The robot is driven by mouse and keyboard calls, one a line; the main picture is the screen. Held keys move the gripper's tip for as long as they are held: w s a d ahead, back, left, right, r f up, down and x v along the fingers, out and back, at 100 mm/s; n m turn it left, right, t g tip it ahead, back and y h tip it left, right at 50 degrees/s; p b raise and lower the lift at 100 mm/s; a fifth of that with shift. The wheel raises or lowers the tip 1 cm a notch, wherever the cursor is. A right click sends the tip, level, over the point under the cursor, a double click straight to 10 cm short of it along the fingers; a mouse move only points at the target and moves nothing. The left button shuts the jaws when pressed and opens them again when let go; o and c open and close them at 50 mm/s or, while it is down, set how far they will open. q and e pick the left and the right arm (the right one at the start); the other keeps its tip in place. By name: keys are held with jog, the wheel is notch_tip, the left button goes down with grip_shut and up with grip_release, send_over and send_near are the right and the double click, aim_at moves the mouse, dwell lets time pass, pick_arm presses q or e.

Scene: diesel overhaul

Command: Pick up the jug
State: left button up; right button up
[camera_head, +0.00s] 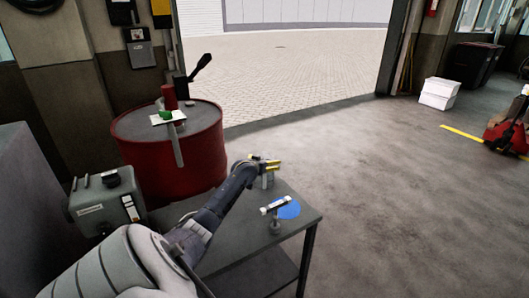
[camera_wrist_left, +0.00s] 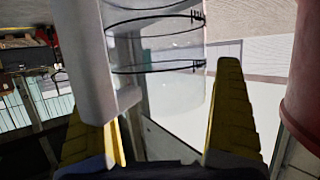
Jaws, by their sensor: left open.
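The jug (camera_wrist_left: 175,65) fills the upper middle of the left wrist view. It is a clear cylinder with black ring marks. A pale grey upright part (camera_wrist_left: 90,60), which looks like its handle, is close in front of the left finger. My left gripper (camera_wrist_left: 165,130) has yellow fingers spread apart, with part of the jug showing between them. I cannot tell whether they touch it. In the head view my left gripper (camera_head: 270,163) is at the far edge of the grey table. The jug is hard to make out there.
The grey table (camera_head: 240,255) holds a blue disc (camera_head: 289,208) and a small metal part with a light bar (camera_head: 274,216). A red drum (camera_head: 170,165) stands behind, with items on top. A grey-green canister (camera_head: 108,203) is at left. Open floor lies to the right.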

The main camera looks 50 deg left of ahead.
pick_arm(q)
jog(key=shift+w+a, duration=0.1)
jog(key=shift+w, duration=0.05)
jog(key=c, duration=1.4)
jog(key=shift+r, duration=0.1)
